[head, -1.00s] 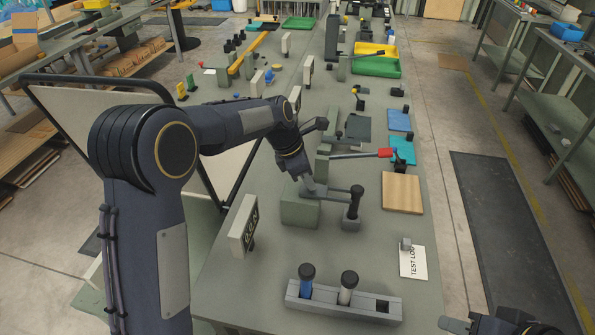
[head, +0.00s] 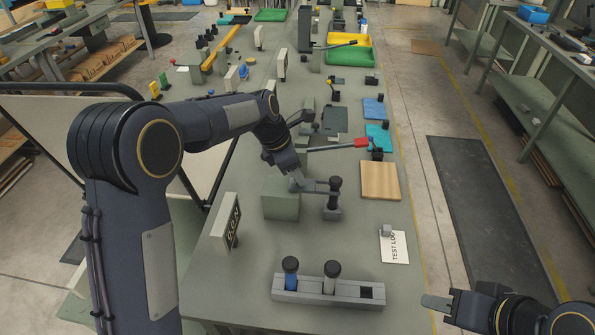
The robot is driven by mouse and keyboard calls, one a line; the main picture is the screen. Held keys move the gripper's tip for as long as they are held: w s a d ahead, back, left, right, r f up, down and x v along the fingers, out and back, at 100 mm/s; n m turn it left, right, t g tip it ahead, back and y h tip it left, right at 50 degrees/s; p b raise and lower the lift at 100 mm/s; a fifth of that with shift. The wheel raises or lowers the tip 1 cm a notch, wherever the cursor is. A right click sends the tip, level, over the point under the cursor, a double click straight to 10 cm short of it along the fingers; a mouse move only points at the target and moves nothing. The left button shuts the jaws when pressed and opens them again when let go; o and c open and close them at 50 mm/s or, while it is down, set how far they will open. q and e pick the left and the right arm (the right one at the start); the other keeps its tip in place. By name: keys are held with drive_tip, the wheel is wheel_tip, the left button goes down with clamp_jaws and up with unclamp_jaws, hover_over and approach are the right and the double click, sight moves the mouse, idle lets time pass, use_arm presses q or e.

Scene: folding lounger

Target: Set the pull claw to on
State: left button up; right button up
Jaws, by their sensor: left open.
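A green-grey block (head: 282,203) stands on the bench, with a grey horizontal bar (head: 320,187) beside its top. The bar reaches an upright dark post with a black top (head: 335,190) on a small grey base. No readable label shows which part is the pull claw. My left gripper (head: 299,181) is open at the left end of the bar, above the block. I cannot tell whether its fingers touch the bar. My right gripper (head: 437,303) is at the lower right, off the bench, away from these parts. I cannot tell its finger opening.
A grey rack (head: 345,294) with blue and white handles stands at the front. A sign plate (head: 231,222) stands left of the block. A red-tipped lever (head: 363,142) is behind, with a wooden board (head: 381,181) and a white card (head: 395,246) to the right.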

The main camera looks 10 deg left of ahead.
use_arm(q)
drive_tip(key=v, duration=0.6)
drive_tip(key=shift+a+r, duration=0.2)
drive_tip(key=shift+r, duration=0.15)
drive_tip(key=shift+s, duration=0.1)
drive_tip(key=s+a+r+m+t+h, duration=0.1)
drive_tip(key=s+a+r+m, duration=0.1)
drive_tip(key=s+a+m, duration=0.45)
drive_tip(key=s+a+r+m+t, duration=0.1)
drive_tip(key=s+a+r+m, duration=0.2)
drive_tip(key=s, duration=0.6)
drive_tip(key=s+f+m+t, duration=0.1)
drive_tip(key=s+f+m, duration=0.2)
drive_tip(key=s+m, duration=0.2)
drive_tip(key=s+a+f+m+t+y, duration=0.1)
drive_tip(key=s+f+m, duration=0.2)
drive_tip(key=s+m, duration=0.3)
drive_tip(key=s, duration=0.5)
drive_tip(key=shift+s+f, duration=0.25)
drive_tip(key=shift+s, duration=0.05)
